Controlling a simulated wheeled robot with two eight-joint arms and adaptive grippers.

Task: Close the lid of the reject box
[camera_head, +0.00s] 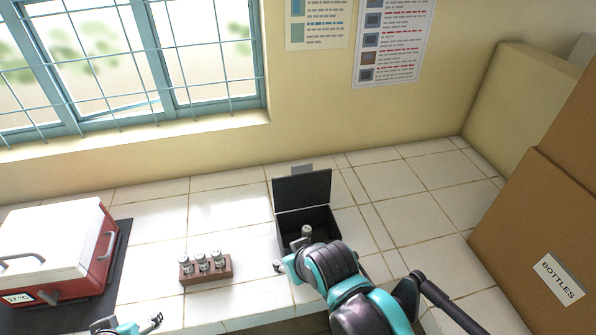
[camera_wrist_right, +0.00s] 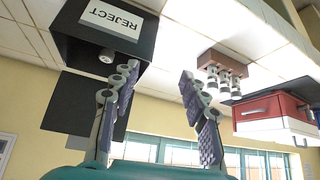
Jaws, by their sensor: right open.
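The black reject box (camera_head: 322,218) stands on the tiled counter, its lid (camera_head: 302,189) open and upright at the back. A small vial (camera_head: 306,231) shows inside. In the right wrist view, upside down, I see the box (camera_wrist_right: 140,48) with its REJECT label, the vial (camera_wrist_right: 106,56) and the dark lid (camera_wrist_right: 76,103). My right gripper (camera_wrist_right: 159,76) is open and empty in front of the box; in the head view my right arm hides part of the box's front. My left gripper (camera_head: 128,326) is partly in view at the bottom left, cut off by the edge.
A wooden rack (camera_head: 207,271) with three vials stands left of the box. A red and white incubator (camera_head: 56,245) sits on a dark mat at the left. A large cardboard box labelled BOTTLES (camera_head: 535,225) stands at the right. The counter around the rack is clear.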

